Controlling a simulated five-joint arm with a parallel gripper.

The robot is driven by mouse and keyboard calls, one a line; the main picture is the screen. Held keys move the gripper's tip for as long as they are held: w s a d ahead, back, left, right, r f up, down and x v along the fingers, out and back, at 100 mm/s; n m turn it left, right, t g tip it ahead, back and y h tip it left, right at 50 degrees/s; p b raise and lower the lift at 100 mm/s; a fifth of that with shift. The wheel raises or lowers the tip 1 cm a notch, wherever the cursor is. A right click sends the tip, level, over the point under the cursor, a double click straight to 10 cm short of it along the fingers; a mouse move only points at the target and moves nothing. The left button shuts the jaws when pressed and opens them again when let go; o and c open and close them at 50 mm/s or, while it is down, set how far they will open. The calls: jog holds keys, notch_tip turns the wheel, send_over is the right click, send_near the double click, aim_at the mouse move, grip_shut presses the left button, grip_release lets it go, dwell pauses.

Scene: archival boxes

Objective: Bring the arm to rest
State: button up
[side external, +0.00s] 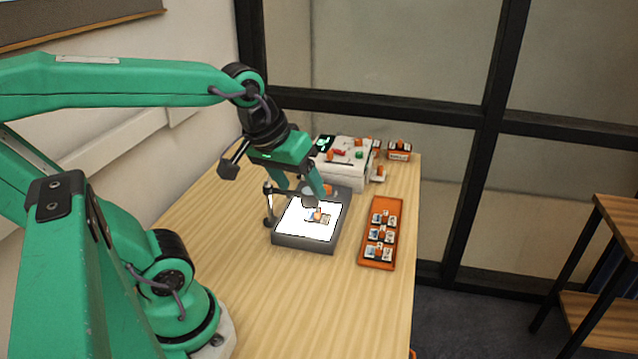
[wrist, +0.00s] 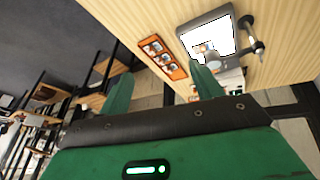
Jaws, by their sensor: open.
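My green gripper (side external: 302,187) is over the back part of a lit light box, its two fingers apart with nothing seen between them. In the wrist view my gripper (wrist: 155,62) also shows its two green fingers spread and empty. The light box (side external: 293,240) has a bright white top and a dark grey body. A small pale item with an orange part (side external: 318,215) lies on the lit top, just in front of the fingers. The exact gap between fingers and item is hard to tell.
An orange tray (side external: 366,258) with several small items stands right of the light box. A white box-shaped unit (side external: 345,173) and more orange-topped pieces (side external: 399,151) are at the back. A small dark post (side external: 267,205) rises at the light box's left. The front tabletop (side external: 300,300) is clear.

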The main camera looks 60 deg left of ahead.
jog(key=m, duration=0.1)
jog(key=s+d+m, duration=0.1)
jog(key=m, duration=0.1)
jog(key=s+m, duration=0.1)
jog(key=m, duration=0.1)
jog(key=shift+s+d+f+t, duration=0.15)
jog(key=shift+d+t, duration=0.2)
jog(key=shift+t, duration=0.05)
